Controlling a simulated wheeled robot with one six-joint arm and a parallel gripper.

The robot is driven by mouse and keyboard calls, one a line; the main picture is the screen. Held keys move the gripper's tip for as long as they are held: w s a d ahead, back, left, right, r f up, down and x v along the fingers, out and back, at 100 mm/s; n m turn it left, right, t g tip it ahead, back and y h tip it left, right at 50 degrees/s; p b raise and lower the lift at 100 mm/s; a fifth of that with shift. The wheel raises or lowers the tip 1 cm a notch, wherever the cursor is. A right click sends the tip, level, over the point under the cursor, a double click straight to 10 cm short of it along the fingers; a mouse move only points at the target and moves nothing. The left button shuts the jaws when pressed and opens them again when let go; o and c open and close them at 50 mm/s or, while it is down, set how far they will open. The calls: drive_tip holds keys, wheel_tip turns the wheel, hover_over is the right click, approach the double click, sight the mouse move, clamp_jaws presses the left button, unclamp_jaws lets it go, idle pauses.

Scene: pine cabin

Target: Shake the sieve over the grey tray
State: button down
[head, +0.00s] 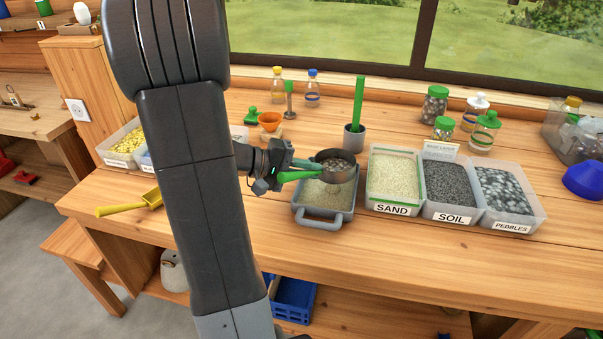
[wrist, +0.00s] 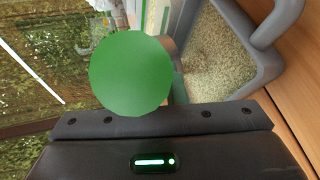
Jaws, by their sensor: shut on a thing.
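The sieve (head: 350,174) is a round grey metal pan with a green handle. Some grey-brown coarse bits lie in it. My gripper (head: 288,172) is shut on its green handle and holds it above the grey tray (head: 326,222). The tray has a front handle and a layer of pale sand in it. In the wrist view the green round end of the handle (wrist: 130,72) fills the middle and hides most of the sieve. The grey tray rim (wrist: 262,62) shows there at the right, with sand inside.
Bins of sand (head: 392,209), soil (head: 450,217) and pebbles (head: 512,226) stand close to the tray's right. A grey cup (head: 354,142) with a green stick stands behind. A yellow scoop (head: 128,206) lies at the left. The bench front is clear.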

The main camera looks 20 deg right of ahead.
drive_tip(key=a, duration=0.3)
drive_tip(key=shift+d+b, duration=0.6)
drive_tip(key=shift+d, duration=0.9)
drive_tip(key=shift+a, duration=1.5)
drive_tip(key=shift+d+b, duration=0.55)
drive_tip(key=shift+d, duration=1)
drive_tip(key=r+p, duration=0.1)
drive_tip(key=a+r+p, duration=0.1)
drive_tip(key=r, duration=0.1)
drive_tip(key=r+p, duration=0.1)
drive_tip(key=r, duration=0.1)
drive_tip(key=shift+a, duration=0.3)
